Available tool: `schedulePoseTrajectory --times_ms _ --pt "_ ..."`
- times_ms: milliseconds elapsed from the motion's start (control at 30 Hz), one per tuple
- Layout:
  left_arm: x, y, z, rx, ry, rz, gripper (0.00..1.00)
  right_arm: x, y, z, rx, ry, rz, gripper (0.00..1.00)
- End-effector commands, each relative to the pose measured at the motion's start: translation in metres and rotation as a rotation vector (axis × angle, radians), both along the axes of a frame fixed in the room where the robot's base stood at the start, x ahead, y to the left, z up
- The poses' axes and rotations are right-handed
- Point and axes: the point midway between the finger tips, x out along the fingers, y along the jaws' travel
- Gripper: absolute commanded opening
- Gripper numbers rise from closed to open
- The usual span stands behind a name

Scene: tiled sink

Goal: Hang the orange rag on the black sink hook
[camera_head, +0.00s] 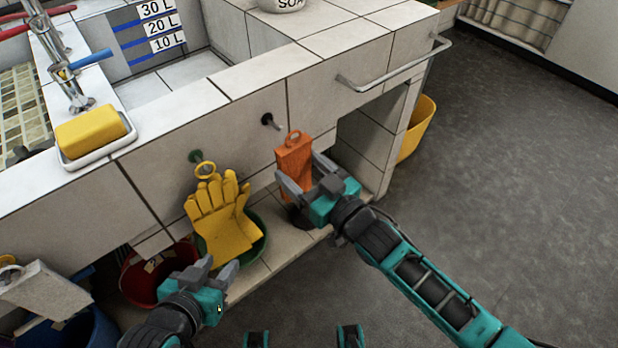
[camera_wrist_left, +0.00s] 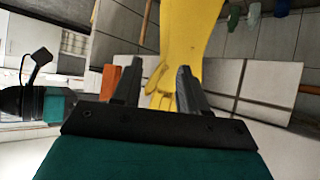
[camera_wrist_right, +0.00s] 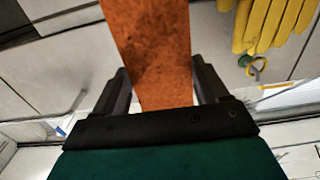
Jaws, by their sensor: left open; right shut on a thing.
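The orange rag (camera_head: 293,152), with a loop at its top, is held upright by my right gripper (camera_head: 303,172) in front of the sink wall. It also fills the upper middle of the right wrist view (camera_wrist_right: 150,45), between the fingers. The black hook (camera_head: 270,121) sticks out of the tiled wall, up and left of the rag's loop in the head view. The loop looks apart from the hook; their depth gap is hard to tell. My left gripper (camera_head: 219,268) is open and empty, low in front of the yellow gloves.
Yellow gloves (camera_head: 222,215) hang by a ring under the green hook (camera_head: 195,156), left of the black hook. A metal towel bar (camera_head: 395,65) juts from the wall at right. Buckets stand below the sink. Yellow soap (camera_head: 90,132) sits on the ledge.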

Motion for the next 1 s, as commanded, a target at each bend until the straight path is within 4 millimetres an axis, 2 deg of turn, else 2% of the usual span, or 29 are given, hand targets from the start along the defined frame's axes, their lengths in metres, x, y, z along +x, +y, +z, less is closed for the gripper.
schedulePoseTrajectory --times_ms 600,1000 --pt "0.004 -0.008 -0.015 -0.013 0.006 -0.015 0.43 0.031 0.023 -0.004 0.001 -0.003 0.001 0.43" --pt "0.005 -0.012 -0.014 -0.018 0.004 -0.022 0.43 0.041 0.03 -0.013 0.001 -0.002 0.0 0.43"
